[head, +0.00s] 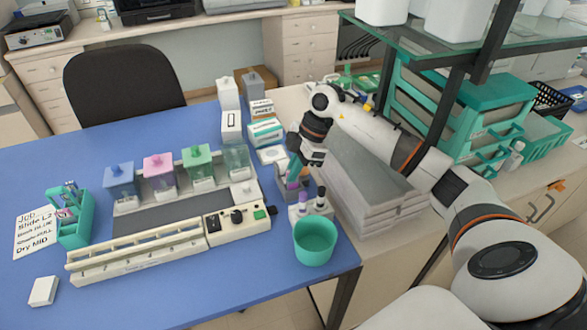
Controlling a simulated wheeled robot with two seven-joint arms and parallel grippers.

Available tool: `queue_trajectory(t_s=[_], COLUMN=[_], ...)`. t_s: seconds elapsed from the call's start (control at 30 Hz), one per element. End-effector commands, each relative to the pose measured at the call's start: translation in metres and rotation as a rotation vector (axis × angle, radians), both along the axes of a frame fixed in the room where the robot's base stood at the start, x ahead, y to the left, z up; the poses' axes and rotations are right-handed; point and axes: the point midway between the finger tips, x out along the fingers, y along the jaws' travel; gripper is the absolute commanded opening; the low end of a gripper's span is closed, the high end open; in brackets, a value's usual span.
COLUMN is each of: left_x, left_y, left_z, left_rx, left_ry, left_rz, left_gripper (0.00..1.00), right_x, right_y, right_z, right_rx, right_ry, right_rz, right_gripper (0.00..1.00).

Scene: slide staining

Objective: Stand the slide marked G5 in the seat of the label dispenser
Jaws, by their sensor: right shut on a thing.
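My right gripper (294,172) points down at the right side of the blue table, beyond the teal cup. It is shut on a small, thin piece that is mostly hidden by the fingers; I cannot read any mark on it. No G5 mark is legible anywhere. A teal rack (76,232) with several upright slides stands at the left. I cannot tell for sure which device is the label dispenser; small white boxes and a purple-topped item (292,186) are close to the gripper. My left gripper is not in view.
A staining station with coloured lidded jars (160,172) and a long pale rack (135,247) fill the middle. A teal cup (315,241) stands near the right edge. A handwritten card (36,232) and white block (43,291) lie left. The front of the table is clear.

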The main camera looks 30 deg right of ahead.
Motion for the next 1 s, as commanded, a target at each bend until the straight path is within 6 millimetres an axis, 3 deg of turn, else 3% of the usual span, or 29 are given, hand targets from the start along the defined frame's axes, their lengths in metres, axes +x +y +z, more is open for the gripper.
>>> queue_trajectory(t_s=[0.3,0.33,0.4,0.5,0.8,1.0], left_x=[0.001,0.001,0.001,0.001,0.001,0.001], left_y=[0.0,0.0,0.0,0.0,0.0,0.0], left_z=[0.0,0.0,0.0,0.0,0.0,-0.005], left_rx=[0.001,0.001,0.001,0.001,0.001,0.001], left_ry=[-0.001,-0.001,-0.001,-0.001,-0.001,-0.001], left_rz=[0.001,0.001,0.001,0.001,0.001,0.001], left_gripper=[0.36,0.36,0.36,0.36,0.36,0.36], right_x=[0.0,0.0,0.0,0.0,0.0,-0.002], right_y=[0.0,0.0,0.0,0.0,-0.001,-0.013], right_z=[-0.004,-0.004,-0.004,-0.004,-0.002,0.022], right_rx=[-0.001,-0.001,-0.001,-0.001,-0.001,-0.002], right_ry=[0.002,0.002,0.002,0.001,-0.001,-0.005], right_rz=[-0.001,-0.001,-0.001,0.0,0.0,-0.002], right_gripper=[0.0,0.1,0.22,0.34,0.34,0.34])
